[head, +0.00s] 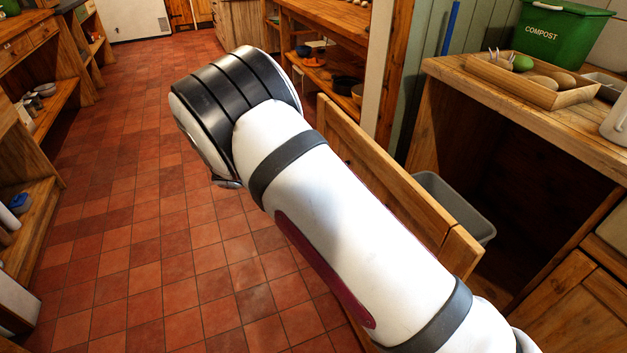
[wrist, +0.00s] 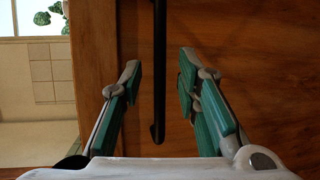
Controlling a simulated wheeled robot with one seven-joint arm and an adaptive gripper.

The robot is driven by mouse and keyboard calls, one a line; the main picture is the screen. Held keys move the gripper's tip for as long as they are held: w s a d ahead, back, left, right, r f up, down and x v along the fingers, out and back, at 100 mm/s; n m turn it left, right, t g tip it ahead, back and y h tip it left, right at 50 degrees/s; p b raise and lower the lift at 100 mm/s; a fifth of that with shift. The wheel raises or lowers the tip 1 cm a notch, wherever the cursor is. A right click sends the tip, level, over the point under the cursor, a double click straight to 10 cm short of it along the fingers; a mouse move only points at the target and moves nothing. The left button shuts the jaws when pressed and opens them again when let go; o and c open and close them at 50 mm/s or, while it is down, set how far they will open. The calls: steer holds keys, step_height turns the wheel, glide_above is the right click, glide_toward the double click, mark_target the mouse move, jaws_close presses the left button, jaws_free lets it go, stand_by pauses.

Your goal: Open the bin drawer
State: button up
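The bin drawer (head: 372,160) stands out from the cabinet, with its wooden front panel partly behind my arm in the head view. A grey bin (head: 452,203) shows behind that panel. In the wrist view the wooden front (wrist: 228,62) fills much of the picture, with a long black bar handle (wrist: 160,105) on it. My gripper (wrist: 159,66) is open, with one teal-padded finger on each side of the handle and gaps to both. The gripper is hidden by my arm in the head view.
The cabinet's wooden counter (head: 590,140) holds a tray (head: 535,92) of food and a green compost bin (head: 562,35). Open shelves (head: 38,225) stand along the left. The red tiled floor (head: 130,205) between is clear.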

steer(key=a+r, duration=0.1)
steer(key=a, duration=0.8)
steer(key=shift+w+a+r, duration=0.2)
steer(key=shift+w+r, duration=0.05)
steer(key=shift+r, duration=0.1)
steer(key=s+d+r+g+y, duration=0.3)
steer(key=s+d+r+y, duration=0.85)
steer(key=d+r, duration=0.55)
steer(key=s+d+r+t+y, duration=0.15)
steer(key=s+d, duration=0.25)
steer(key=s, duration=1)
steer(key=s+f+t+y, duration=0.3)
steer(key=s+f, duration=0.2)
steer(key=s, duration=0.7)
step_height(320, 180, up, 24)
steer(key=t+p, duration=0.3)
steer(key=p, duration=1.8)
steer(key=shift+w+a+f, duration=0.2)
steer(key=shift+w+a, duration=0.15)
steer(key=shift+a, duration=0.05)
